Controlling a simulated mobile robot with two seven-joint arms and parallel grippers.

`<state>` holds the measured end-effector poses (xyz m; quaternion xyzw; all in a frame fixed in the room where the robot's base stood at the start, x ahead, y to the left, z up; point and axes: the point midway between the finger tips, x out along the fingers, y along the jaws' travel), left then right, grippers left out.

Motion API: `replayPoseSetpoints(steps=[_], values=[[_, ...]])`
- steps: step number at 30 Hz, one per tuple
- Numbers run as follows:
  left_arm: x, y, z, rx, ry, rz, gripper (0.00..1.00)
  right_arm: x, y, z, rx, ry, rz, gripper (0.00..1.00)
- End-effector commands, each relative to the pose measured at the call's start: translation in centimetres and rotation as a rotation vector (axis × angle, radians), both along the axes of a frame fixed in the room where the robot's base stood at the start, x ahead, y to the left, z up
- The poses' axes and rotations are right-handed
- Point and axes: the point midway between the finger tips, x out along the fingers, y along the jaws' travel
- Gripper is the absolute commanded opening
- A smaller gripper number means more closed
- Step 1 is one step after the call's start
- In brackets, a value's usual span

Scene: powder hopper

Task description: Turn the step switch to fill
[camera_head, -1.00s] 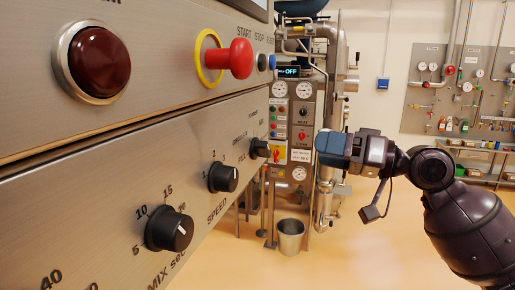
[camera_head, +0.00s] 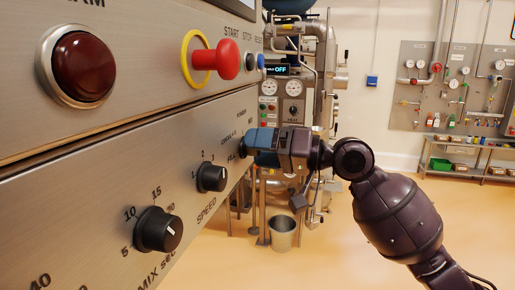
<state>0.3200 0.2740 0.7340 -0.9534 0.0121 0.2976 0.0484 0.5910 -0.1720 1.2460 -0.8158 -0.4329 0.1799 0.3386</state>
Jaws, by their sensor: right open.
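The step switch (camera_head: 243,152) is the small black knob at the far right end of the lower metal panel. Only a sliver of it shows; my gripper hides most of it, so its pointer cannot be read. Small lettering is printed around it. My right gripper (camera_head: 253,142), with blue-grey fingers, comes from the right and is open at the switch. I cannot tell whether the fingers touch the knob. My left gripper is not in view.
The speed knob (camera_head: 212,178) and the mix-seconds knob (camera_head: 158,230) stick out of the same panel, left of the switch. A red mushroom button (camera_head: 222,60) with a yellow ring and a dark red lamp (camera_head: 82,66) are above. A metal bucket (camera_head: 282,233) stands on the open floor.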

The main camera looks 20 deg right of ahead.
Motion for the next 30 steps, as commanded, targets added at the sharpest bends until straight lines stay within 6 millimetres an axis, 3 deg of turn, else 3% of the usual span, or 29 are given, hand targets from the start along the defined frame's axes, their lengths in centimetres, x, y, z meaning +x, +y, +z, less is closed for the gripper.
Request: replayPoseSetpoints(steps=[13,22,30], values=[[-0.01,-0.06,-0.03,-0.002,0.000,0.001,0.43,0.44,0.72,-0.01,-0.001,-0.001,0.000,0.75],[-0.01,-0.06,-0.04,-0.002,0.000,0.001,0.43,0.43,0.69,0.00,-0.001,-0.001,0.000,0.29],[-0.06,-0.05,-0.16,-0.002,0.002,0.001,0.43,0.44,0.67,-0.05,-0.017,-0.022,0.000,0.27]])
